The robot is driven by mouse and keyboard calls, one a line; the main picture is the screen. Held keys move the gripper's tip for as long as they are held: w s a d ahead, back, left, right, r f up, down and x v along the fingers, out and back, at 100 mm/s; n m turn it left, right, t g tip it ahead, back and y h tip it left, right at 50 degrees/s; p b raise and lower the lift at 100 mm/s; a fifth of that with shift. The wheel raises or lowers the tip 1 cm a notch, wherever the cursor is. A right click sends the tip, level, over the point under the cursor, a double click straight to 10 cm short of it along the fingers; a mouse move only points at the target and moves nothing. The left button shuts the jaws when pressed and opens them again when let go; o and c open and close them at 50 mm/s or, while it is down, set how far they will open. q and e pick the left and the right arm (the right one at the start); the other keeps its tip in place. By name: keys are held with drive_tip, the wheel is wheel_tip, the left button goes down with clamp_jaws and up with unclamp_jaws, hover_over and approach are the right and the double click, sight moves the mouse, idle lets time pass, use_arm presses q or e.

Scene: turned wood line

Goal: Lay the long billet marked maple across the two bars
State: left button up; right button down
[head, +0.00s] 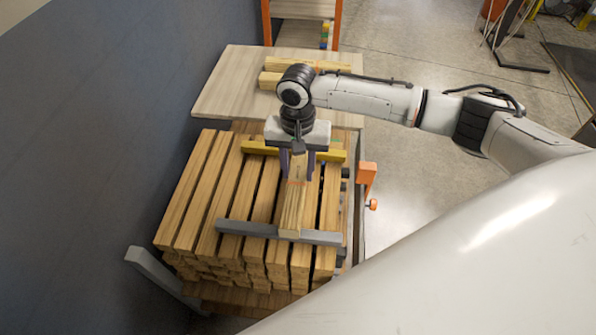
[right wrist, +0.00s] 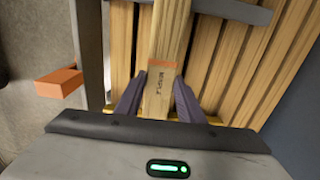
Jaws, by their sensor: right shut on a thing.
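My right gripper (head: 297,165) is shut on a long light billet (head: 292,210); its fingers also flank the billet in the right wrist view (right wrist: 158,98). The billet (right wrist: 170,40) has an orange band and small dark lettering, too small to read surely. It runs lengthwise, its near end over the grey bar (head: 240,228) and its other end by the yellow bar (head: 332,155). The grey bar (right wrist: 235,10) and yellow bar (right wrist: 213,120) cross below it in the wrist view. I cannot tell whether it touches both bars. My left gripper is not in view.
A stack of brown timbers (head: 205,190) lies beneath the bars. An orange clamp-like part (head: 367,178) stands at its right. Behind is a pale table (head: 230,85) with more billets (head: 335,66).

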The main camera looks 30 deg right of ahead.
sight(298, 173)
drive_tip(key=shift+f, duration=0.5)
drive_tip(key=c, duration=1.2)
unclamp_jaws()
drive_tip(key=shift+f, duration=0.2)
wheel_tip(298, 173, up, 12)
drive_tip(key=shift+r+p, duration=0.2)
drive_tip(key=shift+p, duration=0.1)
drive_tip(key=shift+f, duration=0.1)
